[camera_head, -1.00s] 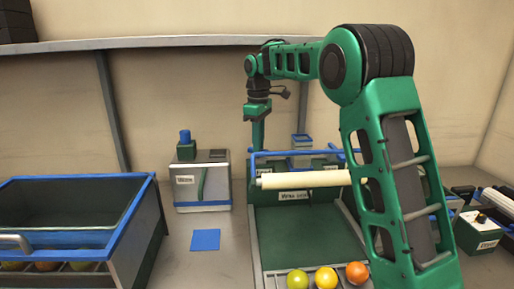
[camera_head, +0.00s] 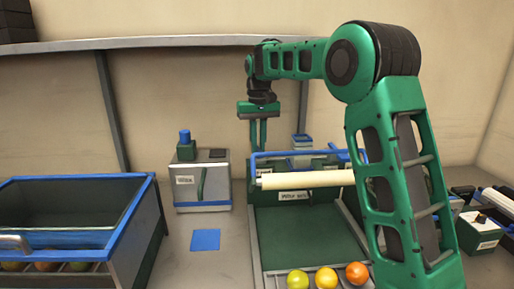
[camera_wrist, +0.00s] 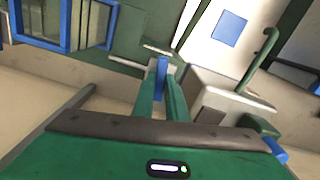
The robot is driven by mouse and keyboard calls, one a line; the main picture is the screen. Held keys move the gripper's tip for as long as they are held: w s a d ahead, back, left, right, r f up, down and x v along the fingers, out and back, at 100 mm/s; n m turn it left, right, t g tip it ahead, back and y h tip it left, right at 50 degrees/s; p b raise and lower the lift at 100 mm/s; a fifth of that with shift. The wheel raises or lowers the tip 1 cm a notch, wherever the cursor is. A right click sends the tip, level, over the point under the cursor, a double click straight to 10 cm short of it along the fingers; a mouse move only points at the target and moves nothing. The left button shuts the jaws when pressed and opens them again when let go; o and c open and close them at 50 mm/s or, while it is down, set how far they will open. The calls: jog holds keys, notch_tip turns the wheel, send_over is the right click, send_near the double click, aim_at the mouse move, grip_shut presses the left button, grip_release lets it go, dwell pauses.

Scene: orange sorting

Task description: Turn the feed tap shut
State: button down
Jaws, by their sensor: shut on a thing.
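My gripper (camera_head: 258,147) points down behind the left end of the washing unit's blue rail (camera_head: 290,154). In the wrist view its two green fingers (camera_wrist: 162,75) are shut on a narrow blue bar, which looks like the feed tap's handle (camera_wrist: 162,67). The bar lies between the fingertips and points roughly along the fingers' length in that picture. In the head view the tap is hidden behind the rail and fingertips. The tap's body is mostly covered by the fingers, so I cannot tell whether it is fully shut.
A pale roller (camera_head: 305,180) spans the green bed (camera_head: 295,235). A green, a yellow and an orange fruit (camera_head: 357,273) lie at its front. A grey box (camera_head: 202,186) with a blue knob stands left, behind a blue square (camera_head: 205,240). A blue-rimmed bin (camera_head: 150,190) stands far left.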

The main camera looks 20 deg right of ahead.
aim_at(259, 148)
jog(key=shift+w+d+r+m, duration=0.15)
jog(key=shift+m, duration=0.95)
jog(key=c, duration=1.8)
grip_release()
jog(key=shift+o, duration=0.2)
notch_tip(259, 148, up, 10)
jog(key=shift+r, duration=0.25)
